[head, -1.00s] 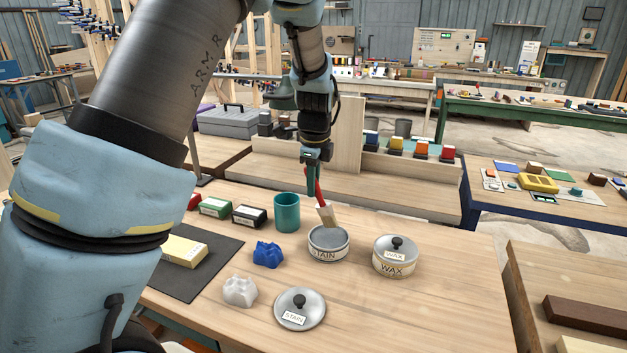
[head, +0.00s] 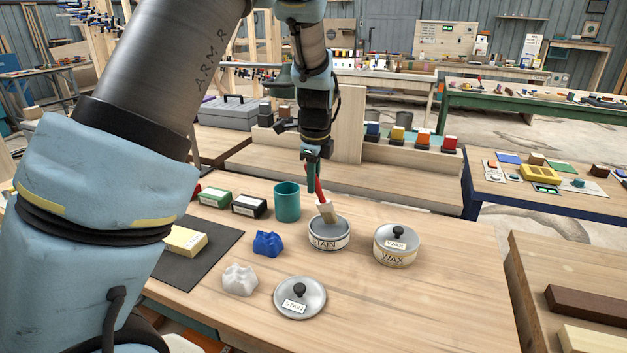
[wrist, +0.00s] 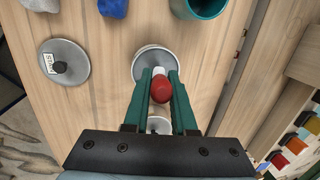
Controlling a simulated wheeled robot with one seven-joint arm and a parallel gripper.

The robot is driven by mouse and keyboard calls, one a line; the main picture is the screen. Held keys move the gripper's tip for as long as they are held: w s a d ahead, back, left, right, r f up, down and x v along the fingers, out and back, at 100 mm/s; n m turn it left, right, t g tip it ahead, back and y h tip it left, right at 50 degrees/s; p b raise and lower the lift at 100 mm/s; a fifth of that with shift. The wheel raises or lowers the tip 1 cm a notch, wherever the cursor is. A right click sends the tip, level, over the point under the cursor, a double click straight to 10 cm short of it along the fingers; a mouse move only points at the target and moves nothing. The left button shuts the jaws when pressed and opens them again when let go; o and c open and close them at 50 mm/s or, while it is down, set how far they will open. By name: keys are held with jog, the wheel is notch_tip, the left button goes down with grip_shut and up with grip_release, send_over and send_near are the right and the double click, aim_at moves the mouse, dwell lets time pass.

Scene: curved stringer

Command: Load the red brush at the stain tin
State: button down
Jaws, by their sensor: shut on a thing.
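My gripper (head: 312,170) is shut on the red brush (head: 321,194), just above the stain tin. In the wrist view the green fingers of my gripper (wrist: 160,92) close around the red handle (wrist: 161,90). The brush is tilted, with its pale bristles pointing down at the stain tin's opening. The stain tin (head: 329,242) is open on the bench; it also shows in the wrist view (wrist: 146,56). Whether the bristle tips touch anything inside cannot be told. The stain lid (head: 300,298) lies on the bench in front of the tin.
A lidded wax tin (head: 397,246) stands right of the stain tin. A teal cup (head: 287,202) stands behind left. Crumpled blue (head: 267,244) and white (head: 240,279) cloths lie left. The bench at front right is clear.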

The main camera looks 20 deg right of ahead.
jog(key=shift+f+b, duration=0.35)
jog(key=shift+f, duration=0.25)
dwell(1.2)
jog(key=shift+r, duration=0.1)
jog(key=shift+r+p, duration=2.5)
jog(key=shift+r, duration=1)
